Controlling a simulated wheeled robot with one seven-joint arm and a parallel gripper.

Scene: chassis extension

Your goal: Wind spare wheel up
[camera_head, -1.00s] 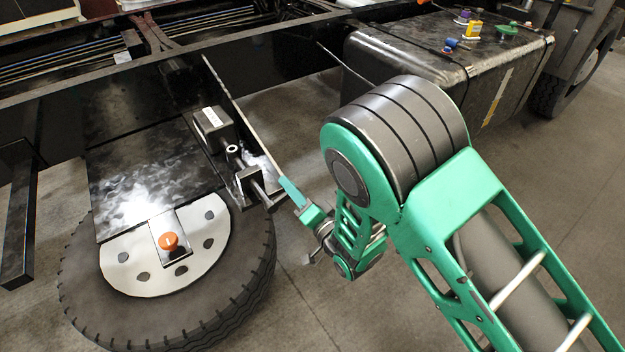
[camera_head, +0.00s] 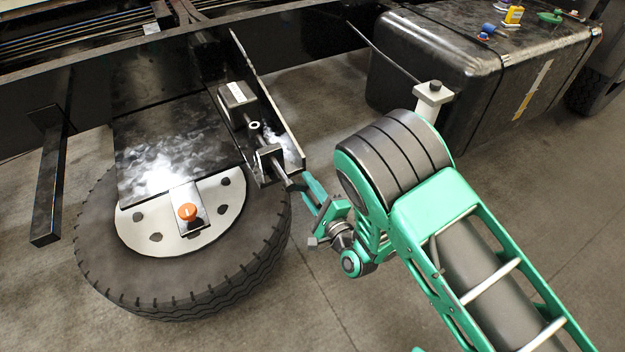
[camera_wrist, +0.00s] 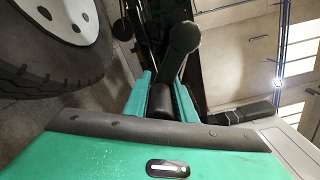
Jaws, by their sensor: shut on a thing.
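The spare wheel (camera_head: 178,296) lies flat under the chassis, with a dark tyre, a pale hub and an orange knob (camera_head: 187,212) on a metal plate. It also shows at the upper left of the wrist view (camera_wrist: 50,72). The winch (camera_head: 238,96) is a dark box with a shaft (camera_head: 284,177) on the bracket to the wheel's right. My gripper (camera_head: 309,188) is at the shaft's outer end. In the wrist view, my gripper's green fingers (camera_wrist: 163,92) are closed around a dark cylindrical crank handle (camera_wrist: 160,103). The handle's exact angle is unclear in the head view.
A black chassis rail (camera_head: 110,80) runs above the wheel. A dark post (camera_head: 50,190) hangs at the left. A large dark tank (camera_head: 440,60) stands behind my arm, with small coloured items on top. Open concrete floor lies at the front and right.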

